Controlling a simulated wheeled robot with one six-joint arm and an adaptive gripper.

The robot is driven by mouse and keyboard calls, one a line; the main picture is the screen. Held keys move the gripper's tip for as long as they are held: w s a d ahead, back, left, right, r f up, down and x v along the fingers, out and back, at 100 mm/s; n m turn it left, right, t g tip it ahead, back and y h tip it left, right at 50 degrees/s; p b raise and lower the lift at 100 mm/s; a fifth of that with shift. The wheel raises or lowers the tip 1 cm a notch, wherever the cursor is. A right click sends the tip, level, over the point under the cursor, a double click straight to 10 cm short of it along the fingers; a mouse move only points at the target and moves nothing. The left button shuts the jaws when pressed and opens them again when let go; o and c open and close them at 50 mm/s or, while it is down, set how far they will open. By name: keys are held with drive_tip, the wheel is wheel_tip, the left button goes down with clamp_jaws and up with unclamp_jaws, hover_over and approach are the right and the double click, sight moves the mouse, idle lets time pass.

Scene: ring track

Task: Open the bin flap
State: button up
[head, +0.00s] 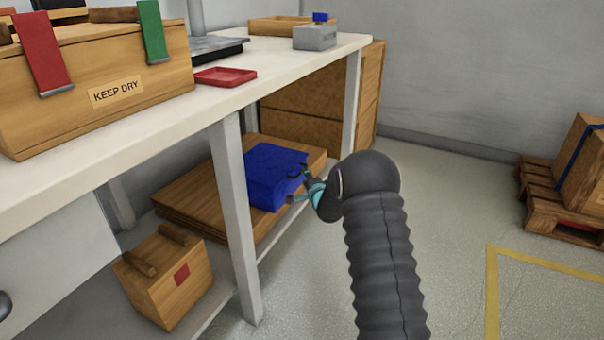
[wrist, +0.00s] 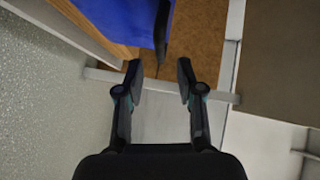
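A blue box-shaped thing (head: 270,165), which looks like the bin, sits on flat wooden boards (head: 185,205) on the shelf under the workbench. No separate flap can be made out on it. My gripper (head: 296,186) is in front of the blue bin's right side, close to it; contact cannot be told. In the wrist view the blue bin (wrist: 120,18) shows at the top, with a narrow dark part (wrist: 162,32) at its right edge. My gripper (wrist: 159,78) is open there, with nothing between its fingers, and the dark part lies just beyond the fingertips.
A white bench leg (head: 235,215) stands left of the bin, another (head: 351,100) behind. A small wooden box (head: 165,278) sits on the shelf at lower left. The bench top (head: 150,112) overhangs the bin. A pallet (head: 548,195) stands far right. Floor between is clear.

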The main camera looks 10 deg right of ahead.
drive_tip(key=shift+w+a+f, duration=0.15)
drive_tip(key=shift+w, duration=0.85)
drive_tip(key=shift+w+a+f, duration=0.1)
drive_tip(key=shift+w+a, duration=0.05)
drive_tip(key=shift+w, duration=0.8)
drive_tip(key=shift+w+a+f, duration=0.15)
drive_tip(key=shift+w, duration=0.85)
clamp_jaws()
drive_tip(key=shift+d, duration=0.1)
